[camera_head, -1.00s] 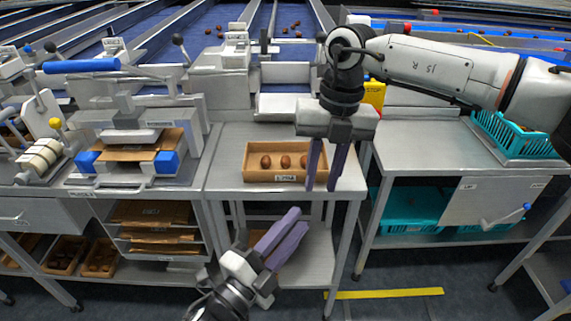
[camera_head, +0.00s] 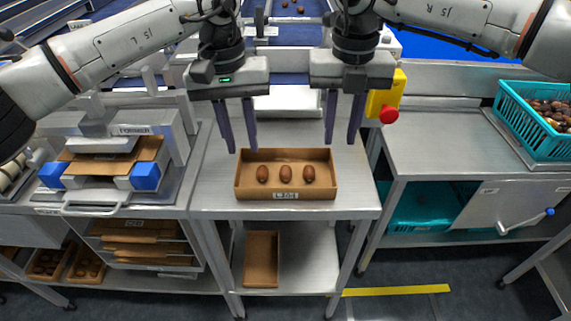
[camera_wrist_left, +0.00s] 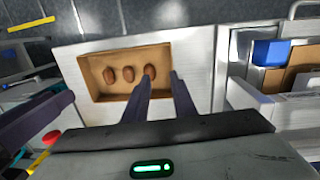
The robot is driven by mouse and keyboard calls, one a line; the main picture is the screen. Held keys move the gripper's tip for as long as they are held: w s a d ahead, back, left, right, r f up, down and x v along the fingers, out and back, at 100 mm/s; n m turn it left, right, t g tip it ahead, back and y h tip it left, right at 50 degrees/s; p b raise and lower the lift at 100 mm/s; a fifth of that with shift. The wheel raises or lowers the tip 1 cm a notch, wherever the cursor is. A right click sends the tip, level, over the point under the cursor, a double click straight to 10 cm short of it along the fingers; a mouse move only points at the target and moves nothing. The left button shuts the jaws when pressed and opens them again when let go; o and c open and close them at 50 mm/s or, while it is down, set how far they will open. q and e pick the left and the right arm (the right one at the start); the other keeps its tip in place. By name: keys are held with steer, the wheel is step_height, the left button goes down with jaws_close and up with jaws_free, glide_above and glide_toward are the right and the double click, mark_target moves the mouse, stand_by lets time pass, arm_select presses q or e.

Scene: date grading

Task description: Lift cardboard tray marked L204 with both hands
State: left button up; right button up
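The cardboard tray (camera_head: 286,196) lies on the metal table in the head view, with three brown dates in it and a small white label on its front wall; the label is too small to read surely. My left gripper (camera_head: 239,150) is open above the tray's left rear corner. My right gripper (camera_head: 341,142) is open above and behind its right rear corner. Both are empty. The left wrist view shows the tray (camera_wrist_left: 88,88) beyond the left gripper's two parted fingers (camera_wrist_left: 162,74). Whether any finger touches the tray is unclear.
Another cardboard tray (camera_head: 262,260) lies on the shelf below. A press-like machine (camera_head: 110,190) stands left of the table (camera_head: 210,190). A yellow box with a red stop button (camera_head: 388,115) is behind right. A teal basket of dates (camera_head: 535,140) sits on the right table.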

arm_select(q)
steer(key=shift+w+a+r+y, duration=0.2)
steer(key=shift+w+a+r, duration=0.15)
steer(key=shift+a, duration=0.15)
steer(key=shift+w+a+r+y, duration=0.25)
steer(key=shift+a+r, duration=0.1)
steer(key=shift+a, duration=0.15)
arm_select(e)
steer(key=shift+w, duration=0.15)
